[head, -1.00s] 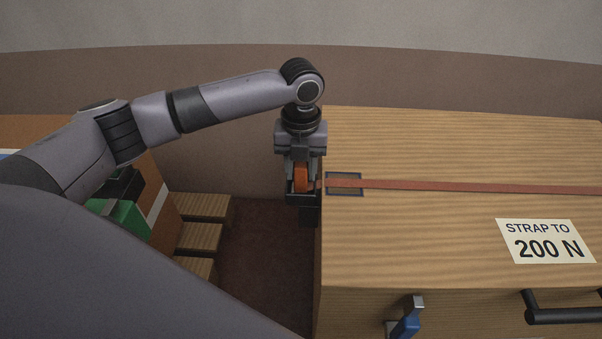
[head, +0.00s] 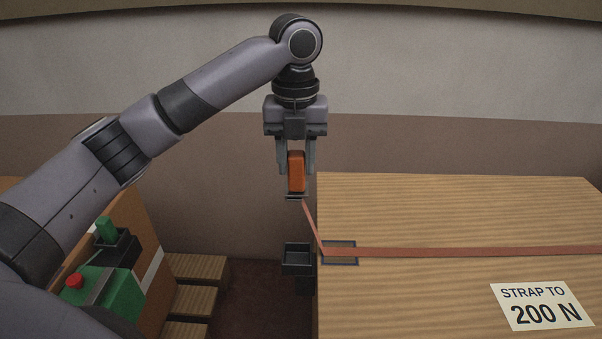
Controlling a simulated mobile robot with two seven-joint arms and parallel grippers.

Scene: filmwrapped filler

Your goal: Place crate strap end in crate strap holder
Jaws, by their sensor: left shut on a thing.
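My left gripper (head: 296,172) points down and is shut on the orange crate strap end (head: 296,172). It holds the end upright above the black crate strap holder (head: 297,262), clear of it. The holder is an open-topped box at the left side of the wooden crate (head: 440,205). The red-brown strap (head: 440,252) lies flat across the crate top. Near the left edge it rises at a slant to the held end. My right gripper is not in view.
A dark-framed patch (head: 339,252) lies under the strap at the crate's left edge. A label (head: 543,306) reads "STRAP TO 200 N". At left are a green device with a red button (head: 75,281), a black bin (head: 117,243) and wooden steps (head: 190,299).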

